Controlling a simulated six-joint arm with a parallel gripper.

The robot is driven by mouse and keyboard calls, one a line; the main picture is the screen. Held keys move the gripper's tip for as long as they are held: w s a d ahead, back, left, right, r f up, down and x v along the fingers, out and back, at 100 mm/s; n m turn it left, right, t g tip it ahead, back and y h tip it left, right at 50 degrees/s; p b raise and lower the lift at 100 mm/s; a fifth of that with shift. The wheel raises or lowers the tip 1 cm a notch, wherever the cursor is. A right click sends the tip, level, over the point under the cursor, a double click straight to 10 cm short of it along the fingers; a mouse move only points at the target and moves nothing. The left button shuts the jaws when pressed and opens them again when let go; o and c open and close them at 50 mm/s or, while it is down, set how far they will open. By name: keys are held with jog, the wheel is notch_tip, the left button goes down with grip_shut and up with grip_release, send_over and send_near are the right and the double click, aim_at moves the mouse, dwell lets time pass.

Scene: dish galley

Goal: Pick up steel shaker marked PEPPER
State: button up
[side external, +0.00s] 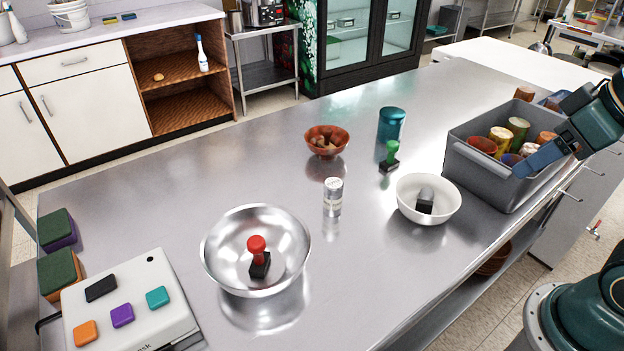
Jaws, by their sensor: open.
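A small silvery cylindrical shaker (333,197) stands upright near the middle of the steel counter. It has a pale band around it, and any lettering is too small to read. My gripper (562,135) is at the right edge, above and beside the grey bin, well apart from the shaker. It is open, with nothing seen between its jaws, and it is only partly clear in this view.
Around the shaker are a steel bowl (219,270) with a red-handled stamp (257,249), a white bowl (448,210) with a grey-handled stamp, a green stamp (390,155), a brown bowl (326,132) and a teal canister (391,124). A grey bin (482,178) of cups stands right.

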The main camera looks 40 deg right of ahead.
jog(key=m+g+y, duration=0.1)
jog(key=m+g, duration=0.4)
jog(key=m, duration=1.5)
send_over(335, 182)
jog(key=d, duration=0.1)
notch_tip(335, 182, down, 9)
jog(key=shift+f, duration=0.2)
jog(key=shift+a+f, duration=0.15)
jog(key=shift+f, duration=1.25)
jog(key=shift+a+f, duration=0.2)
jog(key=shift+f, duration=1.25)
jog(key=shift+a+f, duration=0.15)
jog(key=shift+f, duration=1.25)
jog(key=shift+f, duration=0.1)
